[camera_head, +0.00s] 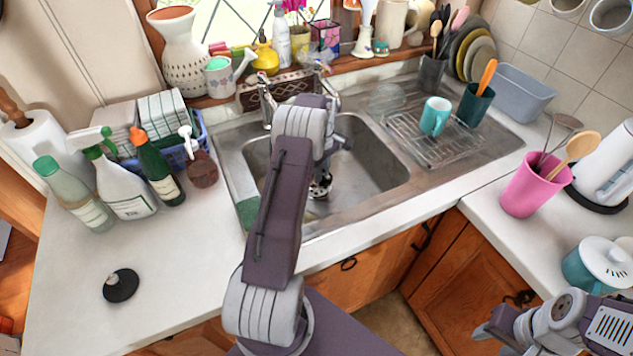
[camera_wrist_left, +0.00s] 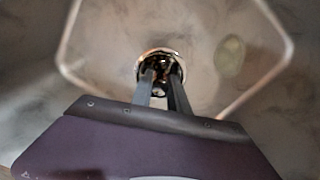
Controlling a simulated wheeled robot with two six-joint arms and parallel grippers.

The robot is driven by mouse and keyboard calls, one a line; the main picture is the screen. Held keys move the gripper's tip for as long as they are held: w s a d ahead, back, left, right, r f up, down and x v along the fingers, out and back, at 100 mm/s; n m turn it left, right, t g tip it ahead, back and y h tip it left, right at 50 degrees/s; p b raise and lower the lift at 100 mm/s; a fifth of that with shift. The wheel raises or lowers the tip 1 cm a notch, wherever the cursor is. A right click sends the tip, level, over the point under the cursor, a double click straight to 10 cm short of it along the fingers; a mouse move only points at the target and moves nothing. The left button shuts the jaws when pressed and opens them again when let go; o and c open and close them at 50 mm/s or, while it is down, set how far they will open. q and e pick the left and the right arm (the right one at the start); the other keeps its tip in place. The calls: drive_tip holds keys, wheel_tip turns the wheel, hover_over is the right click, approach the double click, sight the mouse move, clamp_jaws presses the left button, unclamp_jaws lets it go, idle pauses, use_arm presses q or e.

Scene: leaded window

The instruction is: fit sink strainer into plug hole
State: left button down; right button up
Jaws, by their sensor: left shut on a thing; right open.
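My left arm reaches over the sink (camera_head: 375,170), with its left gripper (camera_head: 325,178) low in the basin. The left gripper also shows in the left wrist view (camera_wrist_left: 162,75), its fingers close together and shut on the sink strainer. The strainer (camera_head: 318,190) is a small round, shiny metal piece with dark parts; in the left wrist view its bright rim (camera_wrist_left: 143,58) surrounds the fingertips. The plug hole cannot be told apart from the strainer, so whether it is seated or above is unclear. My right gripper (camera_head: 492,338) is open and empty at the lower right.
A black disc with a knob (camera_head: 121,285) lies on the left counter. Bottles (camera_head: 125,190) stand left of the sink. A green sponge (camera_head: 248,213) is at the sink's left edge. A wire rack (camera_head: 440,145) with a teal mug (camera_head: 435,116) occupies the drainboard.

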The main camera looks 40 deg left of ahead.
use_arm(q)
drive_tip(key=shift+s+a+f, duration=0.15)
drive_tip(key=shift+a+f, duration=0.45)
drive_tip(key=shift+a, duration=0.3)
wheel_tip(320, 180, down, 3)
drive_tip(key=shift+f, duration=0.5)
drive_tip(key=shift+f, duration=0.1)
drive_tip(key=c, duration=1.3)
unclamp_jaws()
wheel_tip(320, 180, up, 12)
drive_tip(key=shift+r, duration=0.15)
